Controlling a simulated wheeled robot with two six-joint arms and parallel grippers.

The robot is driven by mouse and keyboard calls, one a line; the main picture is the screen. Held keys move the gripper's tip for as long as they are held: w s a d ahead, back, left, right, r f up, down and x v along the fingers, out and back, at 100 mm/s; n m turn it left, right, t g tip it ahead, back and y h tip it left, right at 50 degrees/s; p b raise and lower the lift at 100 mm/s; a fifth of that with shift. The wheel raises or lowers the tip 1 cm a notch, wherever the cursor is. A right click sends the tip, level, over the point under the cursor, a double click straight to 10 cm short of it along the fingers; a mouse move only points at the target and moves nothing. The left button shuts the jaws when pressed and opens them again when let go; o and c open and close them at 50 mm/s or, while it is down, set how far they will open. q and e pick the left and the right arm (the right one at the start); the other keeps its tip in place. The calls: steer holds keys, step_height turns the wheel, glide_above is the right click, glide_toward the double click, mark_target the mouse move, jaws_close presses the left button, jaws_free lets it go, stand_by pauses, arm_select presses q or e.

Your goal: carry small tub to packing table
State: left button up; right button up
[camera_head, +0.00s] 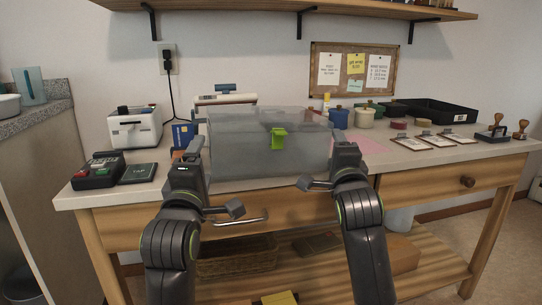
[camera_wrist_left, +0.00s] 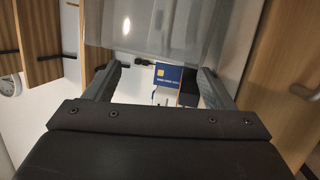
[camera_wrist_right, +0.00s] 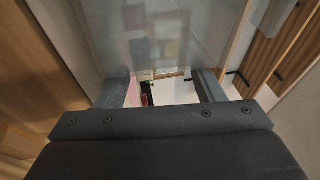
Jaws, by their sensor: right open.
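A translucent grey tub with a green latch (camera_head: 235,150) is at the front middle of the packing table (camera_head: 460,155) in the head view, level and between my two grippers. I cannot tell whether it rests on the worktop or hangs just above it. My left gripper (camera_head: 187,165) is at its left end, fingers apart. In the left wrist view, the tub's wall (camera_wrist_left: 165,25) shows beyond the fingers. My right gripper (camera_head: 345,155) is at its right end, open. In the right wrist view, the tub wall (camera_wrist_right: 160,40) also lies beyond the fingers. Contact with either gripper is unclear.
A label printer (camera_head: 135,128), a red-and-black device (camera_head: 97,171) and a dark box (camera_head: 139,173) stand on the left. Behind are a scale (camera_head: 225,98) and small pots (camera_head: 364,118). A black tray (camera_head: 435,110), clipboards (camera_head: 436,139) and stamps (camera_head: 495,128) occupy the right.

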arm_select(q)
steer(key=shift+w+a, duration=0.1)
arm_select(e)
steer(key=s+f, duration=0.1)
steer(key=s, duration=0.7)
steer(key=shift+f, duration=0.2)
arm_select(q)
steer(key=shift+r, duration=0.1)
steer(key=s+a+p, duration=0.4)
steer(key=p, duration=0.1)
steer(key=shift+s, duration=0.2)
arm_select(e)
step_height(320, 180, up, 5)
steer(key=shift+f, duration=0.1)
